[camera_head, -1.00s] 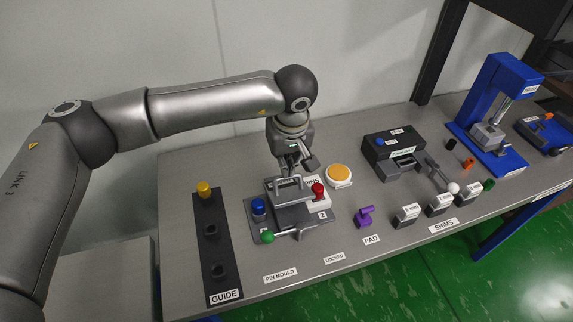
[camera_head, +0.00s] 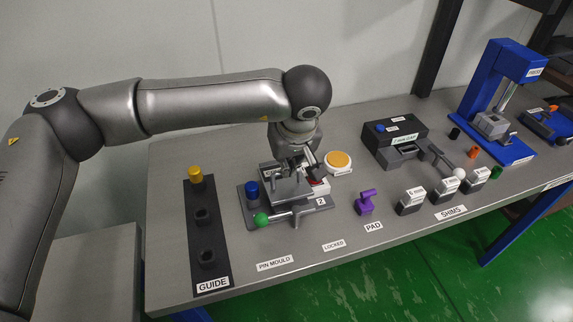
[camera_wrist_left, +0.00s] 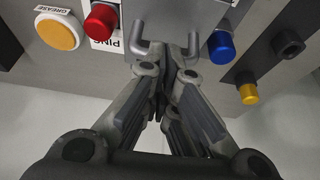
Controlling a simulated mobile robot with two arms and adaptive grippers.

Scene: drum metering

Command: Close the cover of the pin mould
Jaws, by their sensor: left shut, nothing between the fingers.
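The pin mould (camera_head: 310,209) stands on the bench with a blue knob (camera_head: 252,190) at its left and a green ball-ended lever (camera_head: 261,219) in front. Its grey cover plate (camera_head: 290,190) shows below my left gripper (camera_head: 295,163); I cannot tell its exact angle. In the left wrist view, the cover (camera_wrist_left: 180,15) has a bent grey handle (camera_wrist_left: 145,48) near the fingertips. My left gripper (camera_wrist_left: 168,62) is shut and empty, close to the handle; contact is unclear. The red knob (camera_wrist_left: 101,21) is mostly hidden in the head view. My right gripper is out of view.
The black guide strip (camera_head: 206,228) with a yellow knob (camera_head: 195,174) lies left of the mould. An orange grease pad (camera_head: 338,161) is behind right, and a purple pad (camera_head: 366,203) to the right. The front of the bench is mostly clear.

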